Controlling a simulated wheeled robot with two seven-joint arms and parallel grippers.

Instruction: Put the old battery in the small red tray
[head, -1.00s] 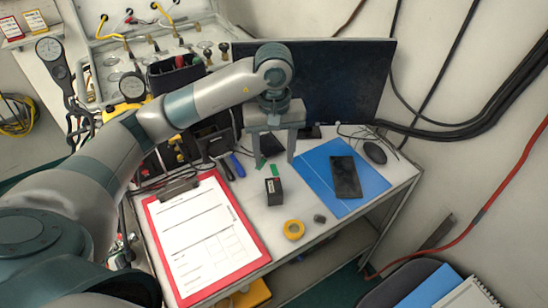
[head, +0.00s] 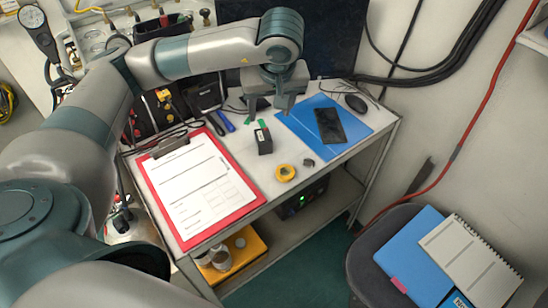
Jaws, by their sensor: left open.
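A small black block with a pale and red label (head: 264,141), which looks like the battery, stands on the white worktop beside the clipboard. I cannot tell from its look whether it is the old one. My left gripper (head: 268,108) is open and empty, its fingers pointing down, just behind and above the block and apart from it. A green piece (head: 262,124) shows between them. I cannot make out a small red tray in this view. My right gripper is not in view.
A red clipboard (head: 250,205) with paper lies left. A yellow tape roll (head: 285,173), a small dark piece (head: 308,162) and a blue mat (head: 355,122) with a phone (head: 329,126) lie right. A yellow tray (head: 252,243) with jars is below. A chair (head: 365,255) holds folders.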

